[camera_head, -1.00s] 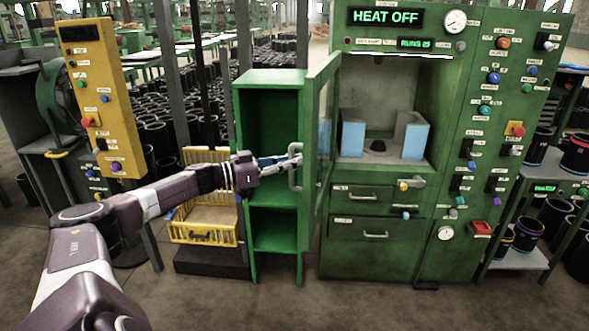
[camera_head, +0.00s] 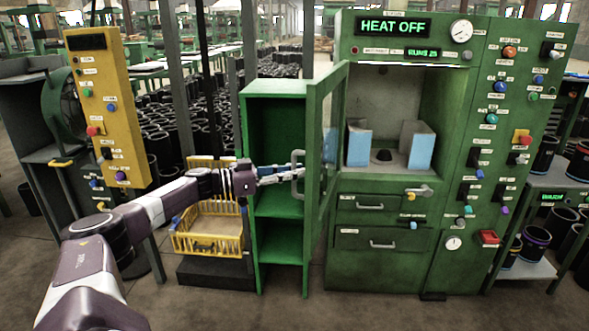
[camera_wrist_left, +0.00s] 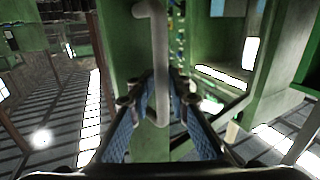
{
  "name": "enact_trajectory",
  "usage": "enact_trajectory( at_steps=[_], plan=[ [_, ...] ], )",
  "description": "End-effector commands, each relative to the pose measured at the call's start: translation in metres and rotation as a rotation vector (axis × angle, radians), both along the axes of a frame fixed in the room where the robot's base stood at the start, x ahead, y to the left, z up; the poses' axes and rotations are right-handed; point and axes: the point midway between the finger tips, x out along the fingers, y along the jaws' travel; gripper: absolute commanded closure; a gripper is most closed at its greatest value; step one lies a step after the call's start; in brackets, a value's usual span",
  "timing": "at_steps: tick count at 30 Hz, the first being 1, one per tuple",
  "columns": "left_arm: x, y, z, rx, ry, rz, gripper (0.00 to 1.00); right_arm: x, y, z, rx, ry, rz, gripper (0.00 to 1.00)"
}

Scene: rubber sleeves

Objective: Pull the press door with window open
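The green press door with window (camera_head: 313,150) stands swung out from the press, its hinge side at the left of the press opening. Its pale bar handle (camera_head: 298,173) is on the outer face, towards the left. My left gripper (camera_head: 290,172) is at this handle. In the left wrist view the handle (camera_wrist_left: 159,60) runs upright between the blue-padded fingers of my left gripper (camera_wrist_left: 160,95), which close in on it from both sides. The press chamber (camera_head: 385,110) is exposed and holds blue-and-grey blocks (camera_head: 417,145). My right gripper is not in view.
An open green shelf cabinet (camera_head: 277,93) stands directly left of the door, behind my gripper. A yellow crate (camera_head: 208,243) and a yellow control panel (camera_head: 108,105) are further left. Free floor (camera_head: 370,310) lies in front of the press.

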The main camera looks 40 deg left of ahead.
Motion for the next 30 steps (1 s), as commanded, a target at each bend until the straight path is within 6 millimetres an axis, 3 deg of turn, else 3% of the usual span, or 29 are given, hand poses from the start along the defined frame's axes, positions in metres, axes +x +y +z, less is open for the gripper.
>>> enact_trajectory(
  at_steps=[3, 14, 30],
  plan=[
    [0.000, 0.002, 0.004, -0.001, -0.006, 0.004, 0.72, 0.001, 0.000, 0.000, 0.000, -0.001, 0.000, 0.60],
    [-0.003, 0.005, 0.006, -0.001, -0.011, 0.009, 0.72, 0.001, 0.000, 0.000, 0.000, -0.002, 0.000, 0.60],
    [-0.059, 0.034, 0.005, 0.001, -0.005, 0.009, 0.72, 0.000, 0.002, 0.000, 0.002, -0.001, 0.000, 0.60]
  ],
)
